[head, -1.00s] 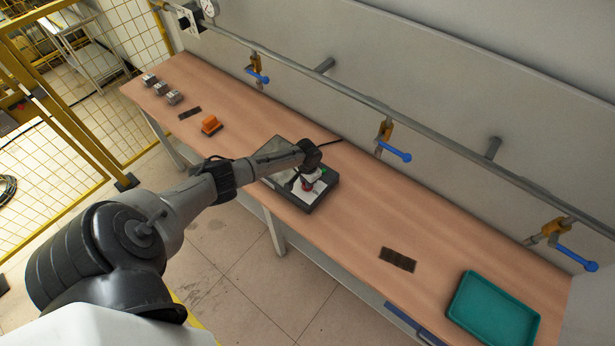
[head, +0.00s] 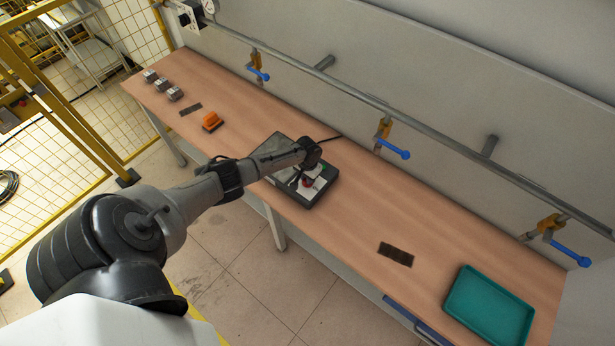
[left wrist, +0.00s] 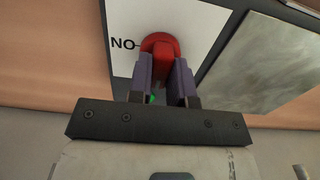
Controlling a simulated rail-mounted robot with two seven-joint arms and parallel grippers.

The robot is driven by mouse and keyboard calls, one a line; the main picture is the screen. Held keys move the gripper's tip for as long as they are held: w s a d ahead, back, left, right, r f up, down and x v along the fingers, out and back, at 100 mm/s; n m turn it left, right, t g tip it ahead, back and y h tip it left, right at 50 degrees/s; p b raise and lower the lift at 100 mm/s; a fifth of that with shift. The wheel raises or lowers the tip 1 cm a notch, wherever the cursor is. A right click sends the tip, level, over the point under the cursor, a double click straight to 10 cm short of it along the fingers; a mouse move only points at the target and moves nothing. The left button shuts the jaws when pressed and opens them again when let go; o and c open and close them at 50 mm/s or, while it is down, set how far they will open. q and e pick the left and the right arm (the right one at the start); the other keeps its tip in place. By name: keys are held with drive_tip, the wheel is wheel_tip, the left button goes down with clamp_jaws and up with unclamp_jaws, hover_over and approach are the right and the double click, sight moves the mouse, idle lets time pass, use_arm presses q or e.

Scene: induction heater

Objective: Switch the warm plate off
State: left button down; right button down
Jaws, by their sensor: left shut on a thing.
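The warm plate (head: 277,148) is a dark, flat box with a grey top plate and a white control panel, on the bench. It also shows in the left wrist view, where its grey plate (left wrist: 262,65) is at right. Its red knob (left wrist: 160,46) has a raised grip bar and sits beside black letters that read "NO" in the picture. My left gripper (left wrist: 167,78) is shut on the knob's bar, one finger on each side. A green spot shows between the fingers, mostly hidden. In the head view the knob (head: 307,182) is below the gripper. My right gripper is not in view.
An orange object (head: 211,121) and several small grey blocks (head: 162,85) stand farther left. A teal tray (head: 489,306) lies at the right end. A pipe with blue-handled valves (head: 397,152) runs along the wall. The bench between the warm plate and tray is mostly clear.

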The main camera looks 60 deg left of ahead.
use_arm(q)
drive_tip(key=c, duration=1.1)
unclamp_jaws()
drive_tip(key=shift+o, duration=0.3)
drive_tip(key=shift+r, duration=0.6)
wheel_tip(320, 180, up, 13)
drive_tip(key=p, duration=0.1)
drive_tip(key=shift+f, duration=0.15)
